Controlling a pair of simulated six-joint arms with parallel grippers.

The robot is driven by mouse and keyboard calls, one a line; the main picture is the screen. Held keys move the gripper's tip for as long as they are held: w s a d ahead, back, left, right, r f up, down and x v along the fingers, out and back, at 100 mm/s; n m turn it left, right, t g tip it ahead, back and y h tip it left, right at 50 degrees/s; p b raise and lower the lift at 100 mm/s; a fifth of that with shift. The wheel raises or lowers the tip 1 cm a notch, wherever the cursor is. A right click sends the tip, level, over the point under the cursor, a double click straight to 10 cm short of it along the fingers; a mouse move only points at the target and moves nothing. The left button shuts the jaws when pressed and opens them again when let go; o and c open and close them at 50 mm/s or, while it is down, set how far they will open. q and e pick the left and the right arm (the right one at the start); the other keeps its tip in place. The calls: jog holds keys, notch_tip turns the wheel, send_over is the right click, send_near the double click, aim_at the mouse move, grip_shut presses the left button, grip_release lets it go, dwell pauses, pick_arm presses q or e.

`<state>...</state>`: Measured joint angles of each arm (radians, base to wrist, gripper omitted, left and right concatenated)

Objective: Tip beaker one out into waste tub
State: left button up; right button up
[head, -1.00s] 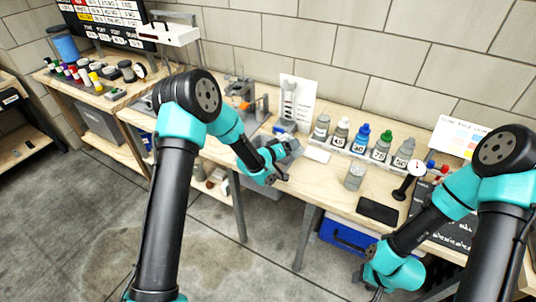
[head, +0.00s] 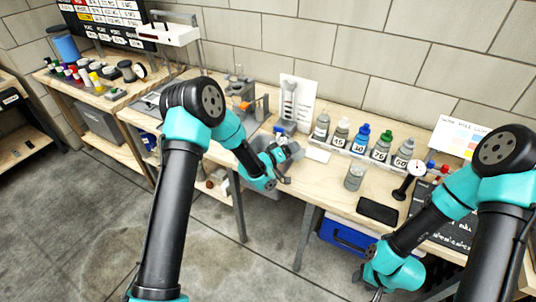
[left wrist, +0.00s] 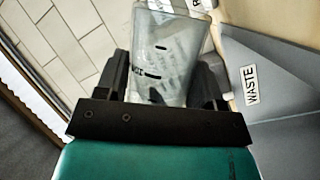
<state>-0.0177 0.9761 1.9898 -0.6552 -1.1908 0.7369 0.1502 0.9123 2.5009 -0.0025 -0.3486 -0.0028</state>
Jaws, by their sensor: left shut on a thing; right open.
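My left gripper (head: 277,163) is shut on a clear beaker (left wrist: 168,45), near the front edge of the bench. In the left wrist view the beaker sits between the two black fingers (left wrist: 160,85), with dark markings on its wall. I cannot tell how much it holds. The grey waste tub (left wrist: 275,75), with a white WASTE label, is close beside the beaker on the right of that view. In the head view my left gripper largely hides the tub. My right gripper (head: 375,293) is open, low at the bottom edge, clear of the bench.
Several labelled bottles (head: 361,138) stand in a row along the back of the bench. A blue bin (head: 345,236) is below.

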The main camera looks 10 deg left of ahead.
pick_arm(q)
jog(key=shift+r+n+t+h, duration=0.3)
jog(key=shift+r+n, duration=0.25)
jog(key=shift+n, duration=0.25)
dwell(0.6)
jog(key=shift+f+n+t, duration=0.25)
jog(key=shift+n+t, duration=0.15)
jog(key=shift+n, duration=0.4)
dwell(1.1)
jog(key=shift+w+a+r+n+t, duration=0.15)
jog(key=shift+a+r+n+t, duration=0.35)
jog(key=shift+a+n, duration=0.4)
dwell(1.0)
jog(key=shift+a+f+n+t, duration=0.1)
jog(key=shift+f+n+t, duration=0.1)
jog(key=shift+n, duration=0.3)
jog(key=shift+a+f+n+t, duration=0.1)
jog(key=shift+n+t, duration=0.1)
jog(key=shift+n, duration=0.3)
dwell(0.8)
jog(key=shift+r+n+t, duration=0.3)
jog(key=shift+r+n, duration=0.1)
jog(key=shift+n, duration=0.3)
dwell(0.3)
